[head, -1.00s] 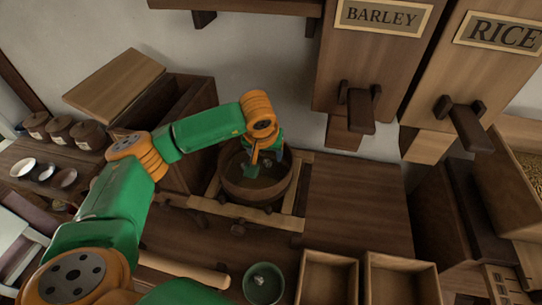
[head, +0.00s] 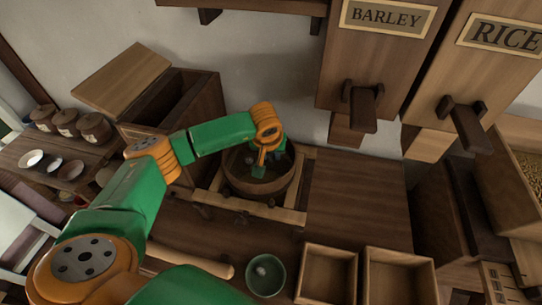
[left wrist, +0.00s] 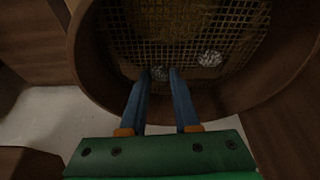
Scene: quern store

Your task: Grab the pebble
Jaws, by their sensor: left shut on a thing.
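A round wooden sieve (head: 233,180) with a mesh floor sits on a wooden frame. My left gripper (head: 259,172) reaches down into it. In the left wrist view, the blue fingers of my left gripper (left wrist: 159,75) are shut on a small grey pebble (left wrist: 159,73) at the mesh. A second pale pebble (left wrist: 209,58) lies on the mesh to the right, apart from the fingers. In the head view the fingertips and held pebble are mostly hidden by the gripper. My right gripper is not in view.
BARLEY and RICE chutes (head: 372,60) hang above right. An open wooden bin (head: 205,95) stands behind left.

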